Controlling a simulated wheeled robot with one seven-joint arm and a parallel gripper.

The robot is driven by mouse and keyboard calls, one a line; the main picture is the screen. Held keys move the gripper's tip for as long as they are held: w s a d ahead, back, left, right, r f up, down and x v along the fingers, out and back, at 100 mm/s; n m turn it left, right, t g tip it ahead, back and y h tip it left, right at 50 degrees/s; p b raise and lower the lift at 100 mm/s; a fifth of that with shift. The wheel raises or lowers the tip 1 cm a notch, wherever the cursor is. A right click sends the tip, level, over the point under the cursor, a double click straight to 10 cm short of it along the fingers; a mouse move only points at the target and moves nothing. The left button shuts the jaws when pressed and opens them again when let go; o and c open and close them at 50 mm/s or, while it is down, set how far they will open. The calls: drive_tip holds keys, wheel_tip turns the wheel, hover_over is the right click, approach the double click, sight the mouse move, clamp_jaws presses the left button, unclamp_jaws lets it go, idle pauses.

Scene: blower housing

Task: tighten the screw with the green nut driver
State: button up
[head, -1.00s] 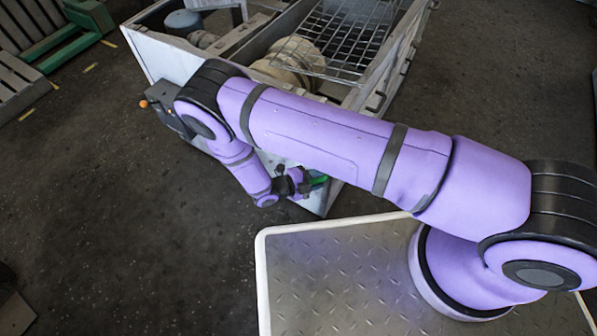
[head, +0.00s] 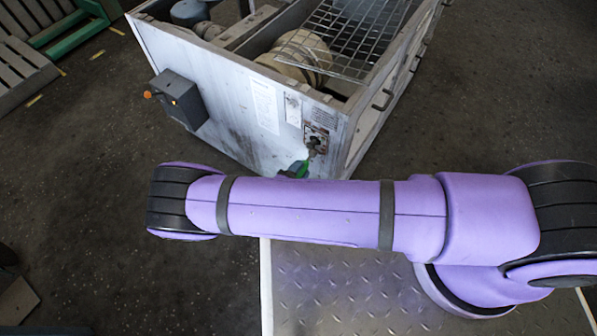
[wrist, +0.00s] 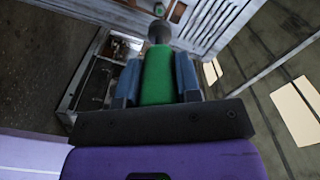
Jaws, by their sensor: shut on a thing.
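The green nut driver (wrist: 157,78) is held by its handle between the blue fingers of my gripper (wrist: 158,68), its dark tip pointing away from me. In the head view its green part (head: 297,170) shows just above my arm, close to the front wall of the blower housing (head: 225,95). The rest of my gripper is hidden behind my arm there. A square plate with a dark recess (head: 316,141) sits on that wall, just above and right of the green part. I cannot make out the screw for certain, nor whether the tip touches anything.
A dark box with an orange knob (head: 178,98) sticks out from the housing's left side. A wire rack (head: 355,35) lies over the open top, with round beige parts (head: 300,55) below. Wooden slatted pallets (head: 25,65) lie far left.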

sight(309, 157)
drive_tip(key=shift+x, duration=2.25)
drive_tip(key=shift+w, duration=0.2)
drive_tip(key=n, duration=0.5)
drive_tip(key=shift+n, duration=0.4)
drive_tip(key=n, duration=0.5)
drive_tip(key=shift+w+d, duration=0.25)
drive_tip(key=shift+w, duration=0.1)
